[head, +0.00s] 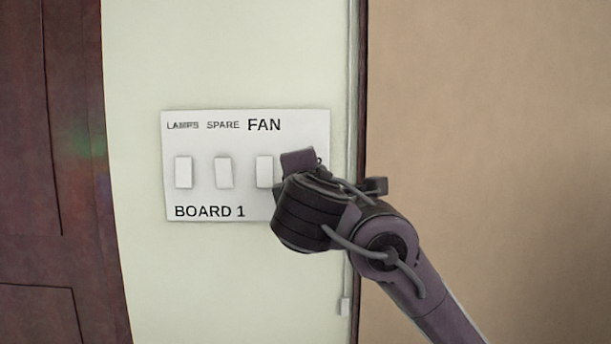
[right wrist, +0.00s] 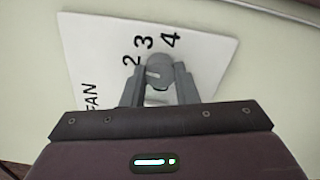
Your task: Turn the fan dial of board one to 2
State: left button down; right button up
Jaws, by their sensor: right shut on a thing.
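Board one (head: 200,202) is a white plate on the pale wall, labelled LAMPS, SPARE, FAN and BOARD 1. My right gripper (right wrist: 158,82) has its two grey fingers on either side of the round grey fan dial (right wrist: 158,64) and is shut on it. The numbers 2, 3 and 4 show around the dial in the right wrist view. A short pale mark shows on the dial's face, but I cannot tell exactly which number it points to. In the head view my right wrist hides the dial and the board's right part. My left gripper is not in view.
Three white rocker switches, including one under FAN (head: 264,171), sit left of my right wrist. A thin cord (head: 346,285) hangs down the wall behind my arm. A dark wooden door (head: 50,150) stands at left and a tan panel (head: 490,120) at right.

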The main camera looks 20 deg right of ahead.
jog(key=shift+n, duration=0.7)
jog(key=shift+f, duration=0.1)
jog(key=o, duration=1)
jog(key=shift+a, duration=0.1)
jog(key=shift+s, duration=0.1)
jog(key=b+v, duration=0.2)
jog(key=v, duration=0.5)
jog(key=shift+s, duration=0.35)
